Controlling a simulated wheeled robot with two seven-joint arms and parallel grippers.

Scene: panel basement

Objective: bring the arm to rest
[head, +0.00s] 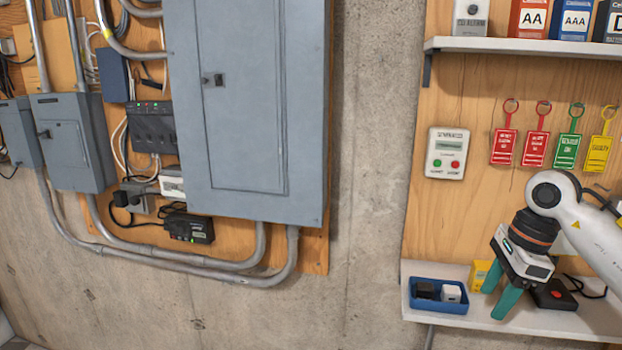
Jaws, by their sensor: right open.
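My right arm (585,225) comes in from the right edge, bent at a white joint. My right gripper (501,297) points down, with its two green fingers apart and nothing seen between them. It hangs in front of the lower shelf (455,321) at the right, just right of a blue tray (420,303) holding a black block (424,290) and a white block (451,293). Whether the fingertips touch the shelf I cannot tell. My left gripper is not in view.
A yellow box (480,273) and a black device with a red button (553,294) stand close by the gripper. Colored tags (536,135) and a generator panel (446,153) hang above. A grey electrical panel (245,110) is at left; bare concrete (371,160) lies between.

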